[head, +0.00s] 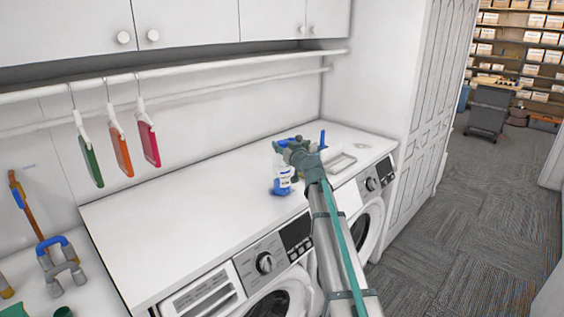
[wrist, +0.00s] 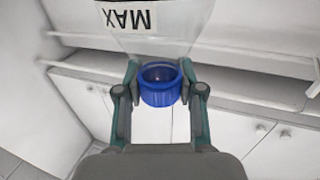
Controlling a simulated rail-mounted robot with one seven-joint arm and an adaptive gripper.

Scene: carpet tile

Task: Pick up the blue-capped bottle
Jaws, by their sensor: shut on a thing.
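The blue cap (wrist: 161,90) sits between the two fingers of my gripper (wrist: 160,82) in the wrist view, with a finger against each side. The clear body of the blue-capped bottle (wrist: 170,42) extends from the cap to the top of that view, with a "MAX" label appearing upside down.
The white counter (head: 190,215) is clear left of the bottle. A shallow tray (head: 341,163) and a thin blue item (head: 322,139) are near my gripper. Green, orange (head: 122,153) and pink items hang from a rail (head: 180,64) behind. Front-loading machines (head: 265,262) are below.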

